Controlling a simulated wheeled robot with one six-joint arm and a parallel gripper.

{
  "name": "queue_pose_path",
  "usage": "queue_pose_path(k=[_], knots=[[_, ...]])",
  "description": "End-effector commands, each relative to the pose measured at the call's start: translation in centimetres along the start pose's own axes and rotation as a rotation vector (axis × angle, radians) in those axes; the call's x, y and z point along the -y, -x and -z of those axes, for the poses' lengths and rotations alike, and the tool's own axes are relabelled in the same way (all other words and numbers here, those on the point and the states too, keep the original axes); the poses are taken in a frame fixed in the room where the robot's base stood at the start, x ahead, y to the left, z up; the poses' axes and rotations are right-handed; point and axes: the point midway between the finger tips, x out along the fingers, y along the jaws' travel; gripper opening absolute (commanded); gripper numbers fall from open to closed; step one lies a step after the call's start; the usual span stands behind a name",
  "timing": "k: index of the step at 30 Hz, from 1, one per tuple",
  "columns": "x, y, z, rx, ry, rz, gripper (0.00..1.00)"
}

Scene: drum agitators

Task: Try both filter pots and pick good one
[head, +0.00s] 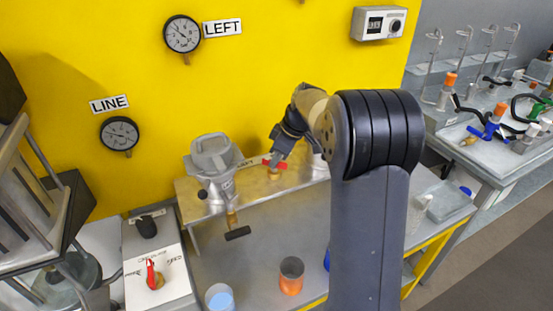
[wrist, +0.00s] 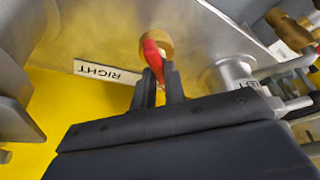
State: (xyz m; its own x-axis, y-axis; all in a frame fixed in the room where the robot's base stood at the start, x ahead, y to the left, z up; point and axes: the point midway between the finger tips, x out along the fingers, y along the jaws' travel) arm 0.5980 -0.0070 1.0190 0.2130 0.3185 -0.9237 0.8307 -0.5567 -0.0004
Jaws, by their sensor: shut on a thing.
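One grey metal filter pot (head: 214,165) stands on the bench shelf in the head view, with a brass outlet and a black-handled tap below it. A second grey pot body (head: 320,166) is mostly hidden behind my arm. Between them is a red valve handle (head: 279,163) on a brass stem. My gripper (head: 278,157) is shut on this red handle. In the wrist view the red handle (wrist: 152,55) sits between my fingertips (wrist: 158,75), against a round brass part (wrist: 159,42). A RIGHT label (wrist: 106,71) lies beside it.
Two dials, marked LEFT (head: 182,34) and LINE (head: 119,133), hang on the yellow wall; their needles are too small to read. A red-handled box (head: 152,278) is at left.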

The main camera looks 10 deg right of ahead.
Motion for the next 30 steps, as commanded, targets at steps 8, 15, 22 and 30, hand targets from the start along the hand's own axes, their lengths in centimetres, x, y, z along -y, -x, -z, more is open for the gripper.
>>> queue_pose_path(k=[8, 15, 22, 30], knots=[[-0.06, 0.07, 0.07, -0.001, 0.018, 0.005, 0.00], [-0.05, 0.07, 0.07, -0.001, 0.018, 0.005, 0.00], [-0.03, 0.04, 0.04, 0.000, 0.017, 0.005, 0.31], [-0.03, 0.07, 0.01, 0.000, 0.016, 0.006, 0.34]])
